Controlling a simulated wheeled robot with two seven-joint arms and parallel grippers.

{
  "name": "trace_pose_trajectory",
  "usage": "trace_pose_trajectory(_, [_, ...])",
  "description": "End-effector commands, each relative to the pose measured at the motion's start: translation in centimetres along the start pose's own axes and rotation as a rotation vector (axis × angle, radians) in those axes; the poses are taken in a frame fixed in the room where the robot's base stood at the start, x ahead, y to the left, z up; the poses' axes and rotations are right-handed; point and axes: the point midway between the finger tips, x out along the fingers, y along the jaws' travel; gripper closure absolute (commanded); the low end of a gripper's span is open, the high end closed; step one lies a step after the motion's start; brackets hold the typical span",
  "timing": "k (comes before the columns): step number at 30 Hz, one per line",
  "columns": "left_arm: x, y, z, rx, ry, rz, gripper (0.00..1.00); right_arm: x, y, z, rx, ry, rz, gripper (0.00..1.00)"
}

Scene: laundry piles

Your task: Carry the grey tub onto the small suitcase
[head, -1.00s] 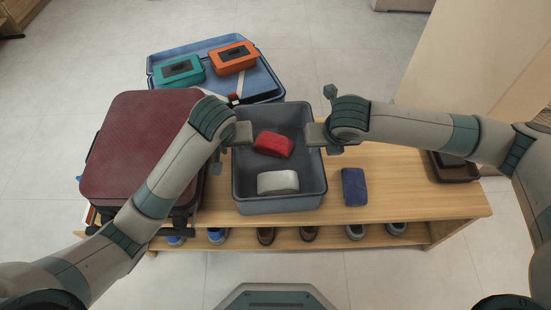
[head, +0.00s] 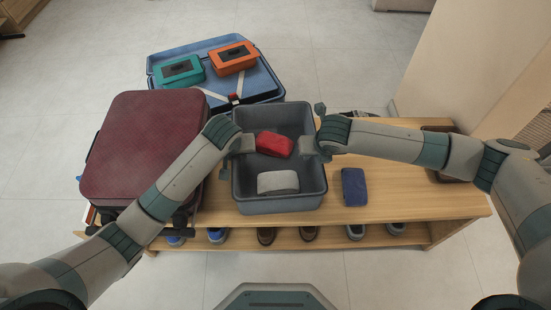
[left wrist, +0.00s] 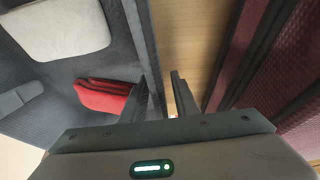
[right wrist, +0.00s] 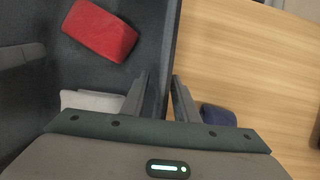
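The grey tub (head: 280,204) stands on the wooden bench, holding a red folded cloth (head: 274,144) and a pale grey one (head: 278,182). My left gripper (head: 243,145) is at the tub's left wall. In the left wrist view its fingers (left wrist: 162,95) are apart, one on each side of that wall. My right gripper (head: 308,146) is at the right wall, its fingers (right wrist: 160,95) likewise apart around it. A dark red suitcase (head: 142,145) lies left of the tub. Behind is an open blue suitcase (head: 268,90). I cannot tell which one is called small.
A teal box (head: 181,70) and an orange box (head: 233,58) lie in the blue suitcase. A navy folded cloth (head: 354,187) is on the bench (head: 420,195) right of the tub. Shoes stand on the shelf below. A brown tray (head: 447,165) is at the right end.

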Motion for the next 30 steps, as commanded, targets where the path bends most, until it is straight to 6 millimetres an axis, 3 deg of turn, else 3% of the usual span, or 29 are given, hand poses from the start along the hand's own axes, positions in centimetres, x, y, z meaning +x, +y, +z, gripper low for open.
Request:
trace_pose_trajectory(3, [0.0, 0.0, 0.0, 0.000, 0.000, 0.000, 0.73, 0.0, 0.0, 0.0, 0.000, 0.000, 0.000, 0.73])
trace_pose_trajectory(6, [0.0, 0.0, 0.0, 0.000, 0.000, 0.000, 0.97, 0.0, 0.0, 0.0, 0.000, 0.000, 0.000, 0.97])
trace_pose_trajectory(7, [0.0, 0.0, 0.0, 0.000, 0.000, 0.000, 1.00, 0.0, 0.0, 0.0, 0.000, 0.000, 0.000, 1.00])
trace_pose_trajectory(20, [-0.2, 0.0, -0.1, 0.000, 0.001, 0.001, 1.00, -0.2, 0.0, 0.2, 0.001, -0.001, 0.000, 1.00])
trace_pose_trajectory(30, [-2.0, 0.1, -0.8, 0.000, 0.001, 0.001, 1.00, -2.0, 0.1, 0.9, 0.001, -0.002, 0.000, 1.00])
